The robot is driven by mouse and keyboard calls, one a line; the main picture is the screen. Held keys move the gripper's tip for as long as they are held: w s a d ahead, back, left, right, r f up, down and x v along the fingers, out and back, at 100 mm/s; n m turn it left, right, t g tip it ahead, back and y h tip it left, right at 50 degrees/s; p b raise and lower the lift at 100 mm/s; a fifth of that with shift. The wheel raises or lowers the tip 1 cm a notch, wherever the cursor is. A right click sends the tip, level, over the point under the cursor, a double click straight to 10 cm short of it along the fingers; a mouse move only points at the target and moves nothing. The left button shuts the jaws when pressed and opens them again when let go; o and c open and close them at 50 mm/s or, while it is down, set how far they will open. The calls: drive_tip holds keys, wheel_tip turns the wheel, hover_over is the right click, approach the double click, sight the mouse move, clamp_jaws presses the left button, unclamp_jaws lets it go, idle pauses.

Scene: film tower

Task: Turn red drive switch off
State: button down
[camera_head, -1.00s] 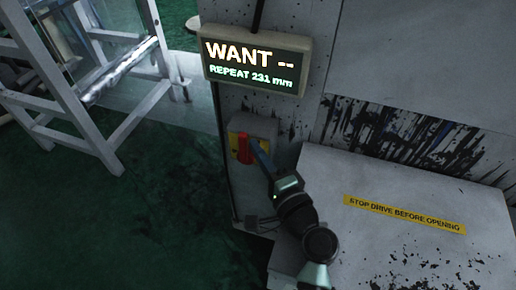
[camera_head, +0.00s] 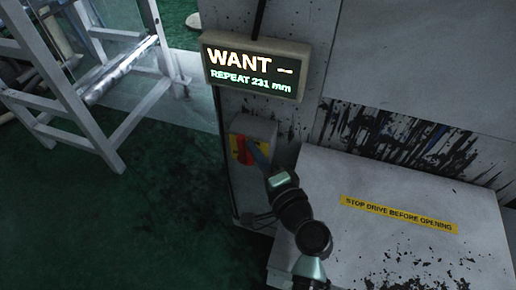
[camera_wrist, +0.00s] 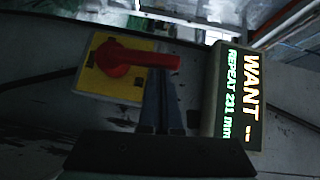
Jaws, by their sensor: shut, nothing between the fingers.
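The red drive switch (camera_head: 243,151) is a lever on a yellow plate (camera_head: 234,146), mounted on a grey box on the machine's side. In the wrist view the red lever (camera_wrist: 130,58) runs from its round hub at left to its free end at right, towards the display. My gripper (camera_head: 256,150) is shut and empty, its fingertips right beside the lever in the head view. In the wrist view the dark fingers (camera_wrist: 160,76) reach up to the lever's free end; I cannot tell whether they touch it.
A display (camera_head: 254,66) above the switch reads "WANT --" and "REPEAT 231 mm". It is close beside my fingers in the wrist view. A grey cover with a yellow "STOP DRIVE BEFORE OPENING" label (camera_head: 399,214) lies at right. A metal frame (camera_head: 85,90) stands at left; green floor is clear.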

sight(241, 141)
drive_tip(key=a+r+p, duration=0.1)
drive_tip(key=p, duration=0.1)
drive_tip(key=a+n+g+h+p, duration=0.1)
drive_tip(key=p, duration=0.2)
drive_tip(key=shift+w+r+n, duration=0.2)
drive_tip(key=shift+r+n, duration=0.1)
drive_tip(key=shift+r, duration=0.05)
drive_tip(key=shift+w+a+n+g+h+p, duration=0.1)
drive_tip(key=shift+a+n+g+h+p, duration=0.25)
drive_tip(key=shift+p, duration=0.7)
drive_tip(key=w+a+f+n+g+h+p, duration=0.2)
drive_tip(key=a+f+n+g+h+p, duration=0.2)
drive_tip(key=h, duration=0.4)
drive_tip(key=a+f+n+p, duration=0.1)
drive_tip(key=a+p, duration=0.1)
drive_tip(key=shift+w+a+g, duration=0.2)
drive_tip(key=shift+a+g, duration=0.15)
drive_tip(key=shift+a, duration=0.05)
drive_tip(key=shift+f+n, duration=0.1)
drive_tip(key=shift+n, duration=0.15)
